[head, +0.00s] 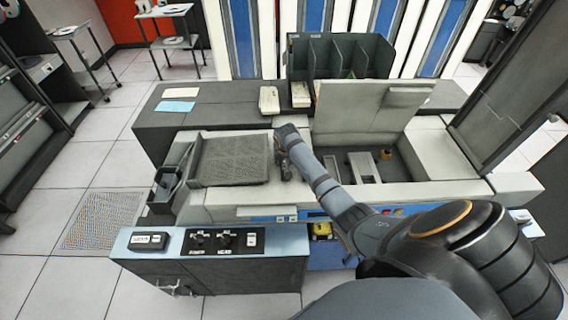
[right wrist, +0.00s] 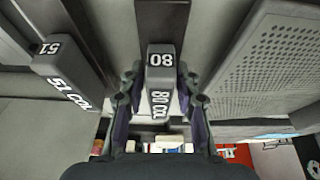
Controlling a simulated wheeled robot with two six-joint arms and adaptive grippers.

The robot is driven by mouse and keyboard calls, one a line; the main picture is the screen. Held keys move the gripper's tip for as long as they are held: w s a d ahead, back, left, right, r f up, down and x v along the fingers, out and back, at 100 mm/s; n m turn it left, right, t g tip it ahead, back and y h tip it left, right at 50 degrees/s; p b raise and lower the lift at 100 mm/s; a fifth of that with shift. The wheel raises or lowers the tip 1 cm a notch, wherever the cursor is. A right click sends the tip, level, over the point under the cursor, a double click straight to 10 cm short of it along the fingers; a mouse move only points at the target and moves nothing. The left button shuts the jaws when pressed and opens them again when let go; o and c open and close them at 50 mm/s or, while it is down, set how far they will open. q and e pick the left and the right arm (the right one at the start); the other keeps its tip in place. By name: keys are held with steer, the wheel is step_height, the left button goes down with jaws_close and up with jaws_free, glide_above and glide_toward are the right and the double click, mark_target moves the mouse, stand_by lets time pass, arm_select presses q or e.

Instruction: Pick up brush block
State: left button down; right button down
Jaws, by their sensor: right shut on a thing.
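The brush block (right wrist: 160,78) is a dark grey block marked "80" and "80 COL" in the right wrist view. It sits between the fingers of my right gripper (right wrist: 160,95), which are shut on it. A similar block marked "51 COL" (right wrist: 70,75) is to its left in that view, apart from the gripper. In the head view my right gripper (head: 284,160) is just right of the perforated plate, at the machine's middle. The held block is mostly hidden there by the gripper. I cannot tell whether it touches the machine. My left gripper is not in view.
The perforated plate (head: 232,159) lies left of the gripper. A raised lid (head: 360,118) stands over an open bay (head: 400,170) on the right. A front panel with knobs (head: 215,242) juts out below. A dark divided rack (head: 340,56) stands behind.

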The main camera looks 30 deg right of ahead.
steer(key=s+d+r+b, duration=0.4)
steer(key=s+d+r, duration=0.4)
steer(key=s+r, duration=0.3)
steer(key=shift+s+r, duration=0.25)
steer(key=shift+r, duration=0.35)
